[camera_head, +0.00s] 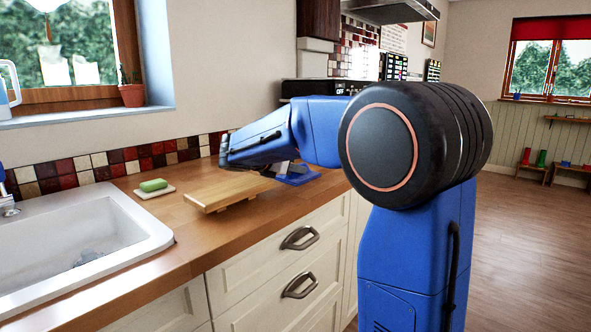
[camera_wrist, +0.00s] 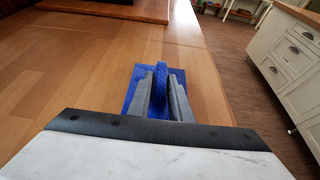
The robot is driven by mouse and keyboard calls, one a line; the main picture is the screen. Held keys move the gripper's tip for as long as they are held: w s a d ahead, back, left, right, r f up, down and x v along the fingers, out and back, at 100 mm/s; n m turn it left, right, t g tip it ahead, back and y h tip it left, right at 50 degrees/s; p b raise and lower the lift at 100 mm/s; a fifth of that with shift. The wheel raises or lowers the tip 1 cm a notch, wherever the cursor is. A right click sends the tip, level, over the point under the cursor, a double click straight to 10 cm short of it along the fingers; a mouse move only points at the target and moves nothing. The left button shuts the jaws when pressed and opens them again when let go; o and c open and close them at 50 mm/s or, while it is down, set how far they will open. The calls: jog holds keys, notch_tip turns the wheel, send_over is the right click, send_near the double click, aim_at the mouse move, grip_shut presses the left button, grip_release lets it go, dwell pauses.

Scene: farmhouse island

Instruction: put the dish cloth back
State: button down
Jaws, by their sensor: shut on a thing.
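The blue dish cloth (camera_wrist: 139,76) shows in the wrist view, with a raised fold pinched between the two grey fingers of my gripper (camera_wrist: 160,88). The rest of the cloth spreads flat, at or just above the wooden worktop; I cannot tell if it touches. In the head view the cloth (camera_head: 297,179) is behind the wooden board, near the worktop's front edge. My gripper (camera_head: 284,168) is above it, partly hidden by my arm.
A wooden board (camera_head: 228,190), a green sponge (camera_head: 153,185) on a pale dish and a white sink (camera_head: 85,240) line the worktop (camera_head: 185,225). Drawers (camera_head: 285,265) are below its front edge. In the wrist view, open floor (camera_wrist: 240,75) lies to the right.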

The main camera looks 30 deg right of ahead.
jog(key=c, duration=1.6)
grip_release()
jog(key=shift+f, duration=0.1)
jog(key=shift+r, duration=0.2)
jog(key=v, duration=1.2)
jog(key=shift+s, duration=0.1)
